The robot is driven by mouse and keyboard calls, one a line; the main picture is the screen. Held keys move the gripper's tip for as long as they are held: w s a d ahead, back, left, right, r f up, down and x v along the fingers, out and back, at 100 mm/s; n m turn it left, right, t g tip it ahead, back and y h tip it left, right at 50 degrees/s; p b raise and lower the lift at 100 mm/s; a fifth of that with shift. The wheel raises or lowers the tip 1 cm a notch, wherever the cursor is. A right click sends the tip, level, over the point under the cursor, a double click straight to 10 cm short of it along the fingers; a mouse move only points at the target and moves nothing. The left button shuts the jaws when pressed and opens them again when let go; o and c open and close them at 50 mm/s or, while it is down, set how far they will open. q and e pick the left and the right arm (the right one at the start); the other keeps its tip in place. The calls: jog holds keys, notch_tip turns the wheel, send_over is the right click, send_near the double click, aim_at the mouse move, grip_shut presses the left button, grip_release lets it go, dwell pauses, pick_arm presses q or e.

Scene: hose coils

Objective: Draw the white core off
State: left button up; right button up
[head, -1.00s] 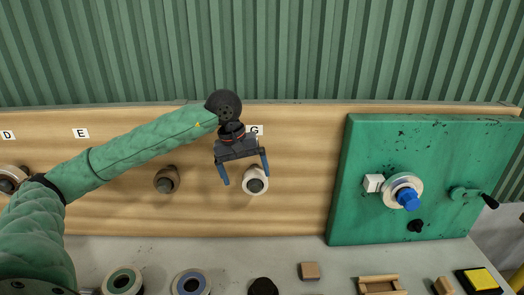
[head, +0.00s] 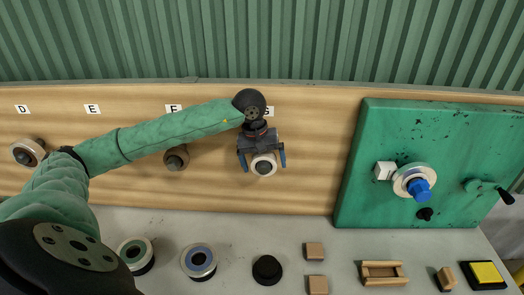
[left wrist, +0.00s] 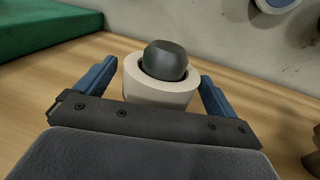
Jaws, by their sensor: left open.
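The white core (head: 273,164) sits on a dark peg (head: 264,168) under label G on the wooden board. In the left wrist view the white core (left wrist: 158,93) is a pale ring, with the peg's rounded dark end (left wrist: 165,60) standing out of it. My left gripper (head: 262,160) is open, one blue finger on each side of the core. The left wrist view shows the same straddling left gripper (left wrist: 155,85), with a small gap visible at the fingers. My right gripper is not in view.
Left of it, a brown core (head: 176,158) hangs under F and another (head: 28,152) under D. A green panel (head: 385,135) with a blue knob (head: 419,190) and crank stands at right. Coils, a black knob (head: 267,268), wooden blocks and a yellow button (head: 485,273) lie below.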

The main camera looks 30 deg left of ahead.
pick_arm(q)
jog(key=shift+w+f, duration=0.2)
jog(key=shift+f, duration=0.25)
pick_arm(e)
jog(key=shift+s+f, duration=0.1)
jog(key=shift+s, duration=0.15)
pick_arm(q)
jog(key=shift+c, duration=0.2)
jog(key=shift+s+r, duration=0.1)
jog(key=c, duration=1)
jog(key=shift+c, duration=0.2)
jog(key=shift+s+d+b, duration=0.3)
jog(key=shift+s+b, duration=0.05)
jog(key=shift+b, duration=0.05)
jog(key=s+d+b, duration=0.3)
jog(key=s, duration=0.2)
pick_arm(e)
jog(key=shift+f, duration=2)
